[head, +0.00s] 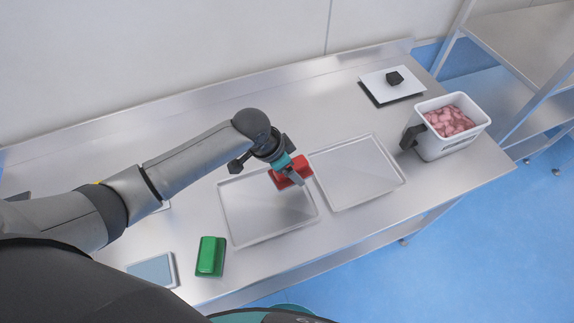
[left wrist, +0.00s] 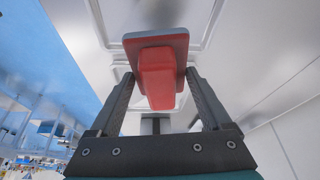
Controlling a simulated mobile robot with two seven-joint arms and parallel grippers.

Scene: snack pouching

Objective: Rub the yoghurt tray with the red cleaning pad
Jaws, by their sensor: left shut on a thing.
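The red cleaning pad (head: 298,168) is in my left gripper (head: 290,170), over the far right corner of the left metal tray (head: 250,224). In the left wrist view the red pad (left wrist: 160,82) has a block-shaped grip on a flat plate, and the fingers of my left gripper (left wrist: 159,76) close on both sides of the grip. I cannot tell whether the pad touches the tray. A second shallow metal tray (head: 357,175) lies just to the right. Both trays look empty, and no label shows which is the yoghurt tray. My right gripper is not in view.
A green pad (head: 211,256) and a flat blue-grey device (head: 153,270) lie near the front edge, left of the trays. A white bucket of pink pieces (head: 448,125) stands at the right. A white board with a black block (head: 394,78) lies at the back right.

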